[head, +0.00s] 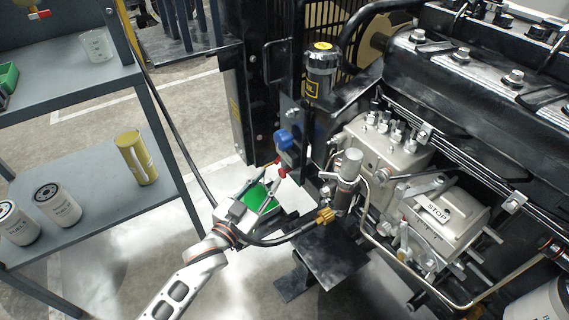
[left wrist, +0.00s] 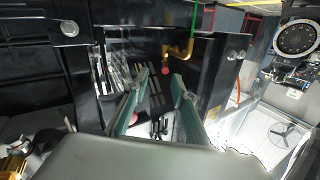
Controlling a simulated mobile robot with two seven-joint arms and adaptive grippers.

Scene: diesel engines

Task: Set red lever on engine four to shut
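A small red lever end (head: 282,172) shows just below a blue knob (head: 285,140) at the engine's near left side. In the left wrist view, a red tip (left wrist: 166,69) shows beside a brass fitting (left wrist: 181,50). My left gripper (head: 275,176) reaches up from the lower left, close to the red end. Its two green-toned fingers (left wrist: 156,88) are apart in the wrist view, with the red tip between and apparently just beyond the fingertips. I cannot tell whether they touch it. The lever's full handle and pivot are hard to make out. My right gripper is not in view.
The engine (head: 455,100) fills the right side, with a STOP plate (head: 437,212) on its pump housing. A brass-ended hose (head: 325,216) and a black bracket (head: 325,262) lie close to the gripper. A grey shelf (head: 100,195) with filters and a yellow can (head: 136,158) stands left.

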